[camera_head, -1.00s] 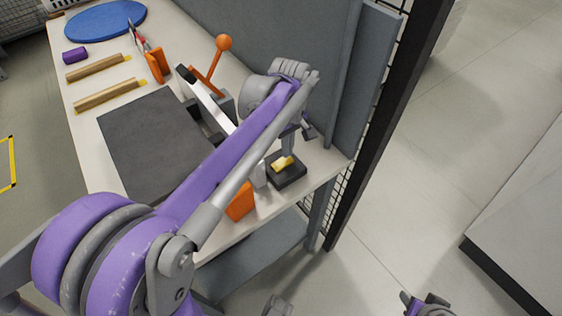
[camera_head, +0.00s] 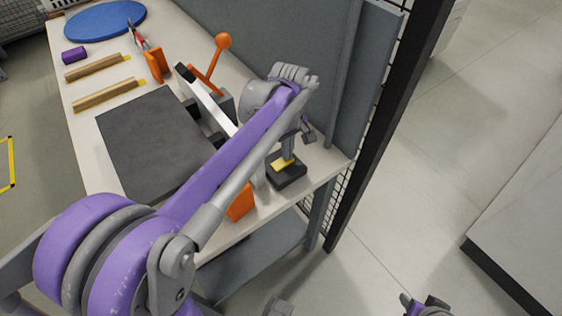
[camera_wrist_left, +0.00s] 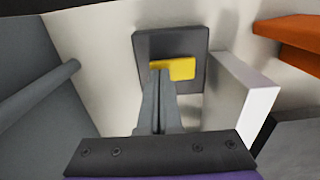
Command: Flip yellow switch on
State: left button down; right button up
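The yellow switch (camera_head: 281,165) sits on a small black box (camera_head: 290,177) at the near right corner of the workbench. In the left wrist view the yellow switch (camera_wrist_left: 183,69) lies in a dark square housing (camera_wrist_left: 144,48). My left gripper (camera_head: 288,157) points down over the switch. In the left wrist view the fingers of my left gripper (camera_wrist_left: 160,72) are together with nothing between them. Their tips overlap the left part of the yellow piece and appear to touch it. My right gripper (camera_head: 425,302) is at the bottom edge, away from the bench; its fingers are not clear.
A grey panel (camera_head: 300,40) stands along the bench's back edge. A machine with an orange-knobbed lever (camera_head: 223,42) and orange block (camera_head: 241,205) is left of the switch. A light block (camera_wrist_left: 245,90) stands close right of the fingers. Open floor (camera_head: 440,160) lies right.

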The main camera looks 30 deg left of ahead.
pick_arm(q)
jog(key=shift+f, duration=0.2)
jog(key=shift+r, duration=0.1)
jog(key=shift+r+p, duration=2.45)
jog(key=shift+r, duration=1.05)
jog(key=shift+s, duration=0.1)
jog(key=s+d+f+m+t, duration=0.2)
jog(key=s+d+f+m, duration=0.1)
jog(key=s+m, duration=0.3)
jog(key=s+d+f+m+t+p, duration=0.1)
jog(key=s+d+f+m+t, duration=0.2)
jog(key=s+m, duration=0.4)
jog(key=shift+s+d+f+m, duration=0.3)
jog(key=shift+s+d, duration=0.1)
jog(key=shift+s, duration=0.8)
jog(key=shift+a, duration=0.1)
